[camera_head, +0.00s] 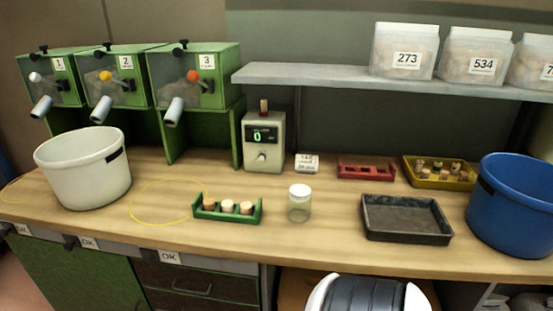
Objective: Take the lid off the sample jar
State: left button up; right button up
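The sample jar (299,207) is a small clear jar standing upright near the middle of the wooden bench. Its white lid (300,190) sits on top of it. The jar looks empty, though its inside is hard to make out. Neither of my grippers shows in the head view, so nothing of mine is seen at the jar.
A green rack (228,219) with corks stands left of the jar, a dark tray (406,236) right of it. A white bucket (85,185), blue bucket (517,205), red rack (366,174), yellow tray (411,173) and meter (263,155) surround them. Bench before the jar is clear.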

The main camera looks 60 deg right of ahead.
aim_at(298, 212)
jog(key=z, duration=1.7)
